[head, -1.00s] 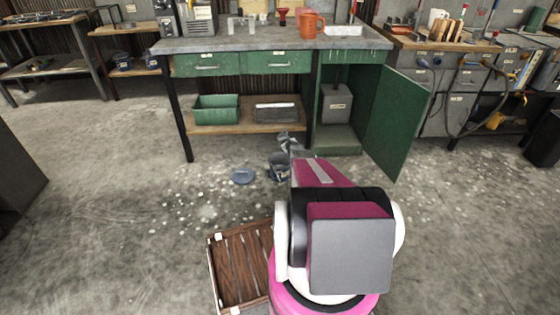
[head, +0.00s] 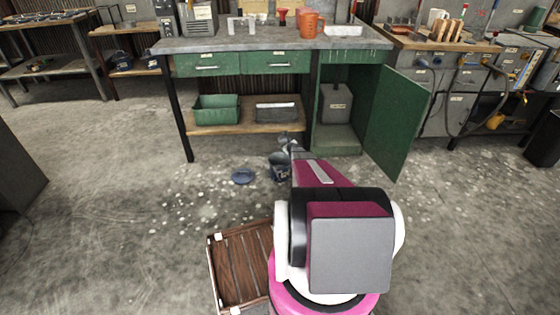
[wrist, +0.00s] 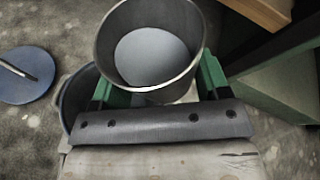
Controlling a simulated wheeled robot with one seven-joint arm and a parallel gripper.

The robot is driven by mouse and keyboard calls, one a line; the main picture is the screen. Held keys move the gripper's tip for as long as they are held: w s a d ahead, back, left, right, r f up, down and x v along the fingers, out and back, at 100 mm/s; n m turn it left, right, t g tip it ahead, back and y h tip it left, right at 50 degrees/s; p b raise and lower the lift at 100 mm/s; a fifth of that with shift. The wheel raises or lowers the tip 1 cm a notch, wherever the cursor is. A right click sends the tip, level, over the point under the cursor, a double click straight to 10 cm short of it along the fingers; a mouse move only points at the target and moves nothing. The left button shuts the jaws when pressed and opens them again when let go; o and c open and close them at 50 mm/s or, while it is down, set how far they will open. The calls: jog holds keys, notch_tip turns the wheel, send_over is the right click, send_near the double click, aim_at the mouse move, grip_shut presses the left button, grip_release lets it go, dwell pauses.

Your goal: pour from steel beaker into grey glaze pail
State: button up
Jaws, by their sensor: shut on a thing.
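The steel beaker (wrist: 107,52) fills the top middle of the wrist view, its open mouth toward the camera. A smooth pale grey disc shows inside; I cannot tell whether it is liquid or the bare bottom. My gripper (wrist: 152,96) is shut on the beaker, with a green finger at each side. The grey glaze pail (wrist: 76,94) is below and left of the beaker, mostly hidden behind it and my gripper. In the head view the pail (head: 279,172) stands on the floor before the bench, partly behind my arm.
A blue lid (head: 243,177) lies on the floor left of the pail, and shows with its handle in the wrist view (wrist: 22,77). The bench's green cabinet door (head: 398,122) hangs open at right. A brown slatted crate (head: 243,262) is near my base.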

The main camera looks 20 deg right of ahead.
jog(key=shift+w+d+f, duration=0.15)
jog(key=shift+d+f, duration=0.1)
jog(key=shift+f, duration=0.35)
jog(key=shift+w+d+f, duration=0.15)
jog(key=shift+d+f, duration=0.15)
jog(key=shift+f, duration=0.3)
jog(key=shift+w+d+f, duration=0.15)
jog(key=shift+d+f, duration=0.1)
jog(key=shift+f, duration=0.35)
dwell(0.4)
jog(key=shift+d+r+n+t+h, duration=0.1)
jog(key=shift+r+n+t+h, duration=0.05)
jog(key=shift+n+t+h, duration=0.2)
jog(key=shift+w+r+n+t+h, duration=0.1)
jog(key=shift+n+t+h, duration=0.15)
jog(key=shift+n+t, duration=0.2)
dwell(0.3)
jog(key=shift+d+n, duration=0.1)
jog(key=shift+n, duration=0.2)
jog(key=shift+t, duration=0.3)
jog(key=shift+r+n+h, duration=0.1)
jog(key=shift+n+h, duration=0.2)
jog(key=shift+n, duration=0.1)
jog(key=shift+t, duration=0.3)
jog(key=shift+n+t, duration=0.3)
jog(key=shift+n, duration=0.2)
